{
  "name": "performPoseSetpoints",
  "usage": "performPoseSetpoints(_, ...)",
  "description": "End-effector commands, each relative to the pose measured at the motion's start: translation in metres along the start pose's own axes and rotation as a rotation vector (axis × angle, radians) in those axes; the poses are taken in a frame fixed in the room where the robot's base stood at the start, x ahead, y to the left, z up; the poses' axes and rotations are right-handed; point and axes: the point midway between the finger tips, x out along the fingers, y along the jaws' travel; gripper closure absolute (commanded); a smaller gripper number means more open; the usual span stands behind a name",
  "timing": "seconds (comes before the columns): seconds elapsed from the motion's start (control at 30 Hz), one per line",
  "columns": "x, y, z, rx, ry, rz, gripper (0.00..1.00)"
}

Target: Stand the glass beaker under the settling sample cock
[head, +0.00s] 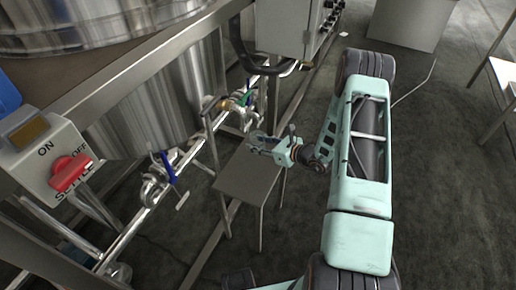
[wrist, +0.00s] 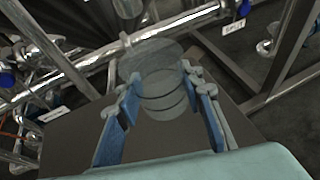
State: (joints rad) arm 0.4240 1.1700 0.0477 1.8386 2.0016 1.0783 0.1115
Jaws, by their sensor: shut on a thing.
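The clear glass beaker (wrist: 160,88) is between the two blue-padded fingers of my gripper (wrist: 158,93) in the wrist view. The gripper is shut on it, and the beaker is over a grey plate. In the head view my gripper (head: 264,143) is just above the far end of the small grey stand (head: 245,182); the beaker is hard to make out there. A brass sample cock (head: 226,103) with a green part sticks out from the steel tank, above and left of the gripper. I cannot read which cock is the settling one.
A control box (head: 62,170) with a red switch and partly readable "SETTLE" lettering is at left. A blue-handled valve (head: 165,168) sits on the lower pipework. Frame legs and pipes crowd the stand's left side. A white tag (wrist: 234,27) hangs in the wrist view. Floor is open at right.

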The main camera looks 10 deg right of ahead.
Motion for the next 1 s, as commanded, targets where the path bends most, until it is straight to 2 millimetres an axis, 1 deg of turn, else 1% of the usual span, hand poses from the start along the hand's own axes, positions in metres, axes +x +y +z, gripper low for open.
performPoseSetpoints(0.03,0.005,0.0,-0.011,0.0,0.001,0.001,0.91)
performPoseSetpoints(0.1,0.007,0.0,-0.019,0.0,0.001,0.001,0.91)
performPoseSetpoints(0.33,0.007,0.0,-0.018,-0.001,0.0,0.0,0.91)
performPoseSetpoints(0.47,0.009,0.0,-0.022,-0.001,0.0,0.0,0.91)
performPoseSetpoints(0.5,0.009,0.0,-0.022,-0.001,0.0,0.0,0.64)
performPoseSetpoints(0.63,0.008,0.0,-0.021,-0.001,0.0,0.0,0.49)
performPoseSetpoints(0.67,0.008,0.0,-0.021,-0.001,0.0,0.0,0.47)
performPoseSetpoints(0.9,0.008,0.0,-0.02,-0.001,0.0,0.0,0.47)
performPoseSetpoints(1.0,0.007,0.0,-0.017,-0.001,0.0,0.0,0.47)
